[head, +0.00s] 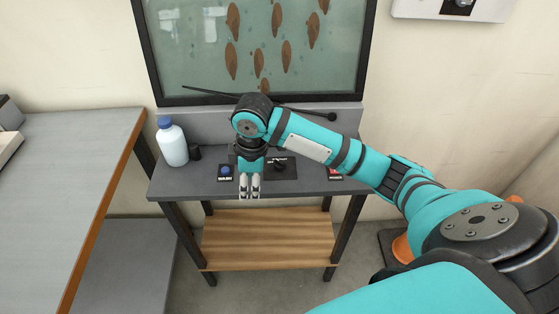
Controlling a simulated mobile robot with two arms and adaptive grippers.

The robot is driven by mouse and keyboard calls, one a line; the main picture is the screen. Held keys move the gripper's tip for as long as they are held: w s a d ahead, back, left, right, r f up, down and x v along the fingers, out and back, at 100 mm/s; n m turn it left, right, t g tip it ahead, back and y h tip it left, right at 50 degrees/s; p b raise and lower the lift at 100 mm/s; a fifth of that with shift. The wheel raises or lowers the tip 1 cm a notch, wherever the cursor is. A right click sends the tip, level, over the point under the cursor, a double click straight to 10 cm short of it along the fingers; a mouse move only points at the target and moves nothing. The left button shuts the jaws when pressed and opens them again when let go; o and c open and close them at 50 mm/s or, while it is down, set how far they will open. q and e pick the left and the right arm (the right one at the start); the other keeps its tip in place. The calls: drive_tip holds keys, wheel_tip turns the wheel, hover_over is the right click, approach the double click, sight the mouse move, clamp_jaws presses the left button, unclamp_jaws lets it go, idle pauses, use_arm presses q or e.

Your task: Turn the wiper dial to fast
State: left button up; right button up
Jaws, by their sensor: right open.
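The wiper dial (280,163) is a small dark knob on a dark panel on the grey bench, partly hidden by my right arm. Its setting is too small to read. My right gripper (249,194) points down at the bench's front edge, to the left of the dial and apart from it. Its pale fingers are slightly apart, with nothing between them. A blue button (226,170) on a small dark plate sits left of the gripper. The windscreen (262,50) with brown leaf shapes stands behind, with a black wiper arm (210,92) along its lower edge. My left gripper is out of view.
A white bottle with a blue cap (172,143) and a small black cylinder (195,153) stand at the bench's left. A red-marked plate (334,172) lies at the right. A grey table (60,190) is at far left. A wooden shelf (265,240) is below.

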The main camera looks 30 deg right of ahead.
drive_tip(key=w+d+r, duration=0.3)
drive_tip(key=d+r, duration=0.3)
drive_tip(key=r, duration=0.1)
drive_tip(key=g, duration=0.1)
approach(280, 161)
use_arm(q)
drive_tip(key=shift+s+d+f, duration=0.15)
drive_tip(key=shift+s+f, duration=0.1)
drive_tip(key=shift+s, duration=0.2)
use_arm(e)
drive_tip(key=shift+h, duration=0.4)
drive_tip(key=f, duration=1)
drive_tip(key=shift+a, duration=0.35)
